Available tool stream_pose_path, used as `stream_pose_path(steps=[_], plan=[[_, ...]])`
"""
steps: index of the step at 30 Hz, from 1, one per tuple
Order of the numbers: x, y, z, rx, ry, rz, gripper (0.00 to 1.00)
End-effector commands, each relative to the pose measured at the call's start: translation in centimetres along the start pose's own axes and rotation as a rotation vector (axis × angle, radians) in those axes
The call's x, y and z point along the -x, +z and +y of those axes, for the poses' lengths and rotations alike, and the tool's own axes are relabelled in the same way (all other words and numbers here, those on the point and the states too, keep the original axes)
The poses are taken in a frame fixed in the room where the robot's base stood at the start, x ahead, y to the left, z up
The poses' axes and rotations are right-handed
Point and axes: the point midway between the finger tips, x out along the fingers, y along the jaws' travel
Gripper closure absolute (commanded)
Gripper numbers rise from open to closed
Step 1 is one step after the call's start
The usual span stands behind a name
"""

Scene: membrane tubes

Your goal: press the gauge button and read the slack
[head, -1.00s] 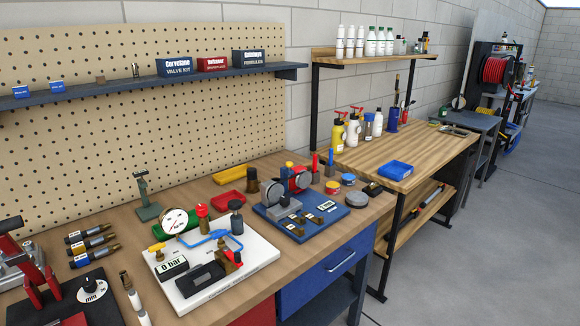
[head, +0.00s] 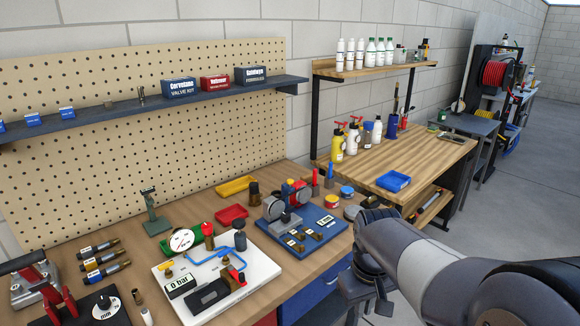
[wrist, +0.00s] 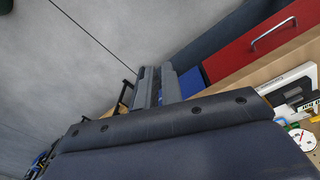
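A white board (head: 250,291) on the bench carries a round white dial gauge (head: 182,240), a blue tube loop and a digital readout (head: 181,286) showing "0 bar". To its right, a blue plate (head: 322,246) holds a grey and red device (head: 291,199) with round grey faces and small labelled blocks. Any button is too small to make out. My gripper (wrist: 155,88) shows two fingers apart with nothing between them in the wrist view. In the head view my arm hangs at the lower right, beyond the bench's front edge, and its fingers are unclear.
A black base with a knob marked "mm" (head: 105,306) and several labelled tubes (head: 103,263) lie at left. Yellow (head: 236,186) and red (head: 231,214) trays sit behind the boards. A red drawer front (wrist: 262,48) shows in the wrist view. Floor at right is clear.

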Motion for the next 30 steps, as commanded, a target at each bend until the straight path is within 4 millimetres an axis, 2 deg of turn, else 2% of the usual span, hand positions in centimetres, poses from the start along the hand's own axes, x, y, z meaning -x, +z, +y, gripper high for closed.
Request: stream_pose_path(steps=[1,3,7,12,17,30], plan=[[2.7,-2.3,0.7,0.034,-0.004,-0.024,0.98],[4.3,-4.8,1.4,0.081,-0.011,-0.054,1.0],[6.2,-8.4,2.5,0.152,-0.023,-0.099,1.0],[7.3,-11.1,3.2,0.208,-0.033,-0.131,1.0],[7.4,-11.8,3.4,0.226,-0.037,-0.142,1.0],[7.3,-11.8,3.4,0.225,-0.037,-0.14,1.0]])
